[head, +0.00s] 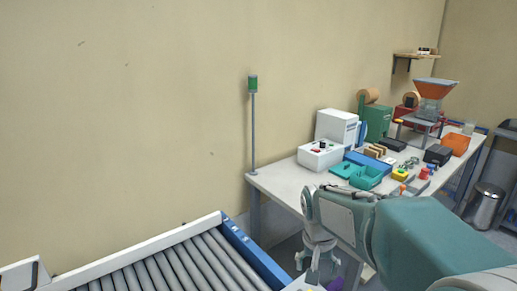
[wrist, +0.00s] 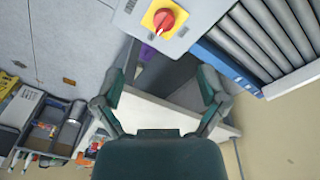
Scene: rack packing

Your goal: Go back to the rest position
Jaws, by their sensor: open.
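My arm reaches in from the lower right of the head view. My gripper (head: 317,264) points down in front of the workbench, close to the conveyor's near right end. In the wrist view my gripper (wrist: 163,85) has its two dark green fingers spread wide apart, with nothing held between them. Below the gap I see a dark recess and part of a pale surface.
A roller conveyor (head: 175,267) with a blue end rail lies at lower left. The workbench (head: 277,184) carries a teal bin (head: 366,177), machines and small parts. A green-topped pole (head: 253,125) stands at its corner.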

